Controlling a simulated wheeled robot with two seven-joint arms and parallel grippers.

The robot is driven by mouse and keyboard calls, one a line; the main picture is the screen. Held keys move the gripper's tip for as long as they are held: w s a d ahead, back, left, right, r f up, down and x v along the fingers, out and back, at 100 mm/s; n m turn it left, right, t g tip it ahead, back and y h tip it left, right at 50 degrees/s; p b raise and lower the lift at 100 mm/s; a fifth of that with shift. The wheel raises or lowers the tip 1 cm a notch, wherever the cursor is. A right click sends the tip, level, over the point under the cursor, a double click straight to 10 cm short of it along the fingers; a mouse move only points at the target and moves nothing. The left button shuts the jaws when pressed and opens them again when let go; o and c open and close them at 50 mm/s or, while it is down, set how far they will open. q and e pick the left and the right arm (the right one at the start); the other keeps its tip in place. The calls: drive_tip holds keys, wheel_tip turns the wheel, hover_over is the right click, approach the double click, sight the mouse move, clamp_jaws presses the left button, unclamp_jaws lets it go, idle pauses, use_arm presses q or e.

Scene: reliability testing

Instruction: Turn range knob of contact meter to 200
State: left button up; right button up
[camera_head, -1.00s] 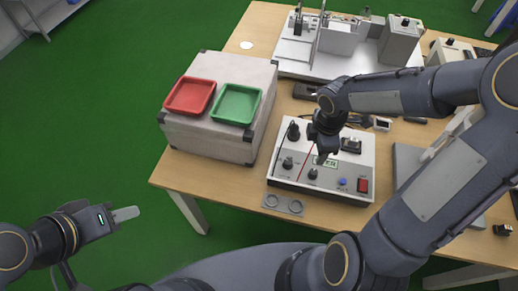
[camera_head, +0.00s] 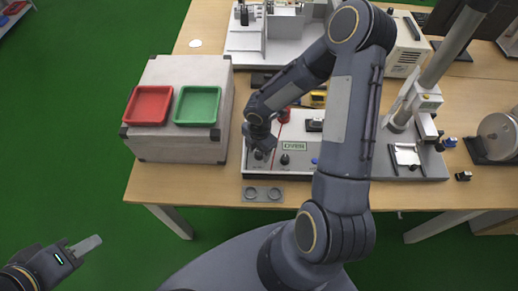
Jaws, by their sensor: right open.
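The contact meter (camera_head: 303,172) is a white box with a sloped front panel, near the table's front edge. It has a small green display (camera_head: 294,146), a black knob (camera_head: 285,159) at the middle and another black knob (camera_head: 258,155) at the left. My right gripper (camera_head: 261,147) is open and points down at the left knob, partly covering it. I cannot tell whether its fingers touch the knob. The knob markings are too small to read.
A grey case with a red tray (camera_head: 148,105) and a green tray (camera_head: 197,105) stands left of the meter. A grey plate with two rings (camera_head: 262,194) lies in front of it. A stand (camera_head: 408,158) is at the right; white equipment (camera_head: 270,35) is behind.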

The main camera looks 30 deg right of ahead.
drive_tip(key=c, duration=1)
drive_tip(key=shift+f+m+b, duration=0.2)
drive_tip(key=shift+m+b, duration=0.8)
drive_tip(key=shift+b, duration=0.05)
drive_tip(key=m+b, duration=0.3)
drive_tip(key=shift+m, duration=0.3)
drive_tip(key=m+b, duration=0.2)
drive_tip(key=m, duration=0.1)
drive_tip(key=shift+b, duration=0.3)
drive_tip(key=shift+r+m+b, duration=0.15)
drive_tip(key=shift+m+b, duration=0.75)
drive_tip(key=shift+m, duration=0.7)
drive_tip(key=o, duration=1)
